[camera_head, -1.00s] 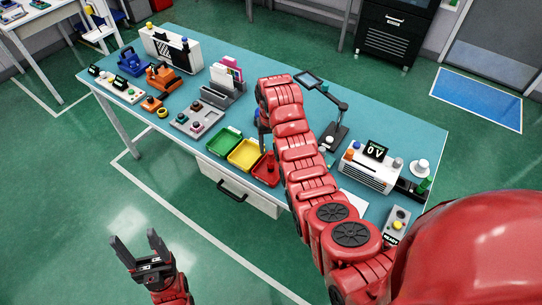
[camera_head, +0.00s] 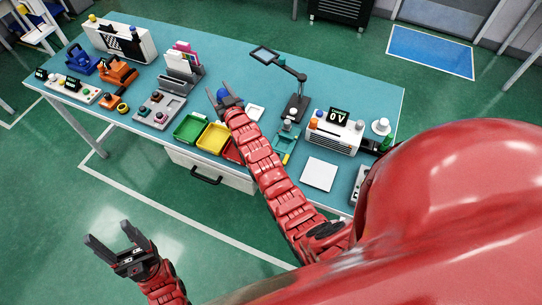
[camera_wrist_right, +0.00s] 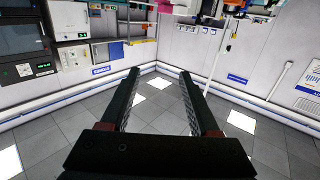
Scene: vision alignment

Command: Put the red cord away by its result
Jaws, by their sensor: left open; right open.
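I cannot make out a red cord in either view. My right gripper (camera_head: 222,95) is open over the middle of the bench, and its fingers (camera_wrist_right: 160,105) frame only floor and wall in the right wrist view. A blue rounded thing shows by these fingers in the head view; I cannot tell what it is. A green bin (camera_head: 188,129), a yellow bin (camera_head: 212,138) and a red bin (camera_head: 232,152) stand at the bench's front edge, the red one partly hidden by my right arm. A tester (camera_head: 339,132) reads 0 V. My left gripper (camera_head: 110,243) is open and empty, in front of the bench.
A stand with a framed lens (camera_head: 297,107) rises behind my right arm. A teal fixture (camera_head: 285,142) and a white sheet (camera_head: 319,174) lie right of the arm. A grey organiser (camera_head: 183,72) and button boxes fill the left of the blue bench (camera_head: 215,47).

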